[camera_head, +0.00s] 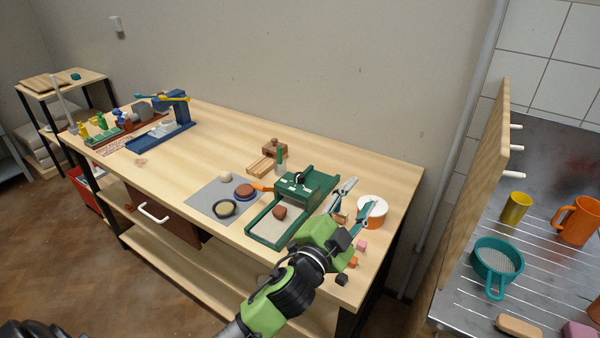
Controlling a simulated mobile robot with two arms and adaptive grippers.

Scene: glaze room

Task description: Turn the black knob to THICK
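The black knob (299,178) sits on top of the green slab-roller-like device (312,192) on the wooden table. Small white marks lie around it, too small to read, so I cannot tell which one it points to. A reddish-brown lump (279,212) lies on the device's pale bed. My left gripper (361,194) reaches up from the bottom, to the right of the device and apart from the knob. Its two fingers are spread, with nothing seen between them. My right gripper is not in view.
Small pink and orange blocks lie near the table's right edge. A grey mat (203,197) with small round items lies left of the device. A blue device (170,133) stands further left.

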